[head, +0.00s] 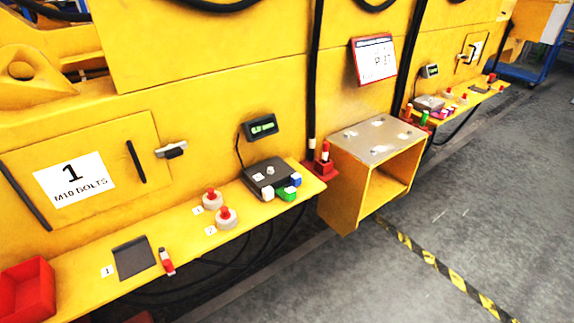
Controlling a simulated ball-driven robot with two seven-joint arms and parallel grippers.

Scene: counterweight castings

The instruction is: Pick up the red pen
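Several objects could be the red pen, and I cannot tell which it is. A small red and white stick-shaped object (167,262) lies on the near yellow shelf, beside a dark grey pad (134,257). An upright red-topped object (325,152) stands in a small red holder (321,170) at the shelf's right end. A small red upright object (408,112) stands at the near end of the far shelf, beside a green one (424,118). Neither of my grippers is in view.
The near shelf (78,294) also holds a red bin (26,291), two red-knobbed weights (227,218) and a dark scale (270,176) with small coloured blocks. An open yellow box (371,165) juts out right of it. Grey floor (390,285) is clear at right.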

